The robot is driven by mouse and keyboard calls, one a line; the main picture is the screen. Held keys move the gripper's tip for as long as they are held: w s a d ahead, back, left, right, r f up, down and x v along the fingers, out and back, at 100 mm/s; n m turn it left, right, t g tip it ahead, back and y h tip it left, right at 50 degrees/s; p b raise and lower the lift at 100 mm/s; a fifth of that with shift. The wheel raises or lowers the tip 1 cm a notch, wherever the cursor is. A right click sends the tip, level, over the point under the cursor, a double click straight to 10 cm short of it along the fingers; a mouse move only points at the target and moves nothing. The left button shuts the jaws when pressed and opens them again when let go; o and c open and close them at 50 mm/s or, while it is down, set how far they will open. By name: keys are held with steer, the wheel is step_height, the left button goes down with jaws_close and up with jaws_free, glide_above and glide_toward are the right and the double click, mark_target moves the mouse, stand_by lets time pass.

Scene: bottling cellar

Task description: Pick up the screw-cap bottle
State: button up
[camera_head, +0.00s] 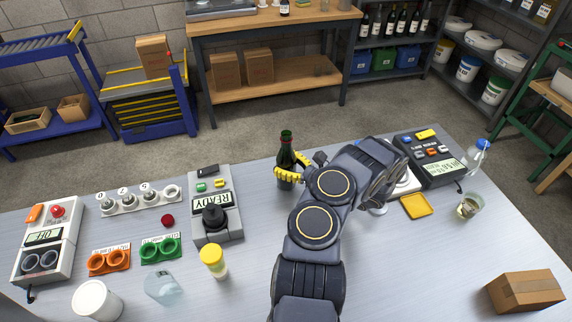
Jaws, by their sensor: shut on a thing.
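A dark green bottle (286,155) stands upright near the back edge of the grey table. A reddish band shows on its neck. Whether its top is a screw cap is too small to tell. My gripper (289,173), with yellow fingers, is shut on this bottle around its body. The fingers hide part of it, and I cannot tell whether its base touches the table. A clear bottle with a blue cap (478,157) stands apart at the right back of the table.
Left of my gripper are a READY device with a joystick (215,215), a yellow-lidded jar (213,260) and a white tub (97,300). At right are a dark control box (430,157), a yellow tray (416,205), a glass (468,206) and a cardboard box (525,291). The front middle-right is clear.

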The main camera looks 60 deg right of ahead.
steer(key=shift+r, duration=0.2)
steer(key=shift+r, duration=1.05)
steer(key=s+a+r, duration=0.7)
steer(key=a+r, duration=0.3)
steer(key=a, duration=0.2)
steer(key=shift+r, duration=0.25)
